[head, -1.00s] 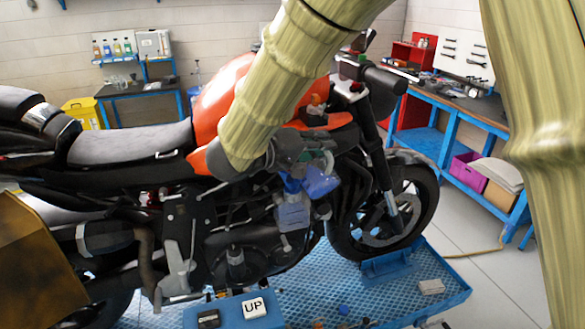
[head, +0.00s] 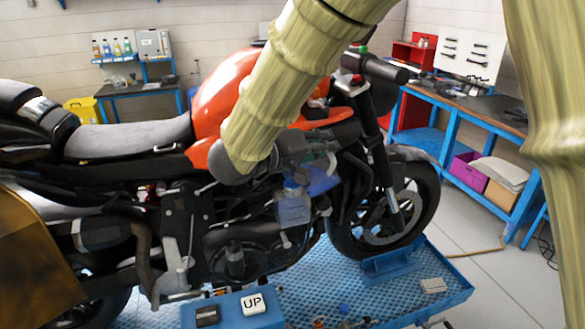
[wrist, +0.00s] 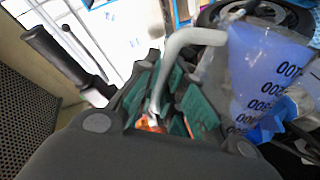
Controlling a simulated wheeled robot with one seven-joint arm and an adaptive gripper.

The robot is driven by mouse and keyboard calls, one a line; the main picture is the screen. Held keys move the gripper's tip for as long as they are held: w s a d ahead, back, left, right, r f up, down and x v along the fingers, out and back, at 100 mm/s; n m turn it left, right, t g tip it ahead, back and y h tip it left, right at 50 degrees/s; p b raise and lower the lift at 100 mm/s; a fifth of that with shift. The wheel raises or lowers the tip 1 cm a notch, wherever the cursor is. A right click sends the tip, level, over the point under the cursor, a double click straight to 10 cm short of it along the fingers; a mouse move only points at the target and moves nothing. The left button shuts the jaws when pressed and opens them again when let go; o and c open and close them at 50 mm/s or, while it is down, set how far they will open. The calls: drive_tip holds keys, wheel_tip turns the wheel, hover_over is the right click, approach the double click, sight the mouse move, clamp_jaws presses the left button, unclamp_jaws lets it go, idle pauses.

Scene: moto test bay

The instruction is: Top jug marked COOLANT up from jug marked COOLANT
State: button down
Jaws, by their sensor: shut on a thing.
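My gripper (head: 318,152) is in front of the motorcycle's engine, below the orange tank. In the wrist view its green-padded fingers (wrist: 172,100) are shut around the pale handle of a translucent jug. That jug (wrist: 265,75) holds blue liquid and bears dark volume numbers. In the head view the held jug (head: 322,180) hangs below the gripper, partly hidden by it. A second translucent container (head: 293,208) with pale blue contents shows just below and left of it. I cannot read a COOLANT mark on either, nor tell whether they touch.
The motorcycle (head: 128,138) stands on a blue lift platform (head: 385,285). A block marked UP (head: 254,304) and a dark block (head: 207,314) sit on a blue box at the front. A workbench (head: 455,110) stands at right.

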sight(330, 177)
drive_tip(key=shift+s+d+f+m+b, duration=0.2)
drive_tip(key=shift+s+f+m+b, duration=0.1)
drive_tip(key=shift+f+b, duration=0.15)
drive_tip(key=shift+s+d+f+m+b, duration=0.1)
drive_tip(key=shift+s+f+m+b, duration=0.1)
drive_tip(key=shift+f+b, duration=0.2)
drive_tip(key=shift+s+d+f+m+b, duration=0.1)
drive_tip(key=shift+f+m+b, duration=0.15)
drive_tip(key=shift+b, duration=0.25)
drive_tip(key=f+m+b, duration=0.1)
drive_tip(key=b, duration=0.1)
drive_tip(key=s+f+m+t+b, duration=0.1)
drive_tip(key=b, duration=0.1)
drive_tip(key=shift+s+d, duration=0.1)
drive_tip(key=shift+d, duration=0.25)
drive_tip(key=shift+s+d+f+m+b, duration=0.3)
drive_tip(key=shift+s+m+b, duration=0.15)
drive_tip(key=shift+b, duration=0.25)
drive_tip(key=shift+s+d+f+m+b, duration=0.25)
drive_tip(key=shift+s+m+b, duration=0.15)
drive_tip(key=shift+b, duration=0.3)
drive_tip(key=shift+s+d+f+m+t+b, duration=0.15)
drive_tip(key=shift+s+f+m+t+b, duration=0.3)
drive_tip(key=shift+b, duration=0.65)
drive_tip(key=s+d+f+m+b, duration=0.1)
drive_tip(key=m+b, duration=0.1)
drive_tip(key=b, duration=0.1)
drive_tip(key=s+d+f+m+b, duration=0.1)
drive_tip(key=s+f+m+b, duration=0.1)
drive_tip(key=b, duration=0.2)
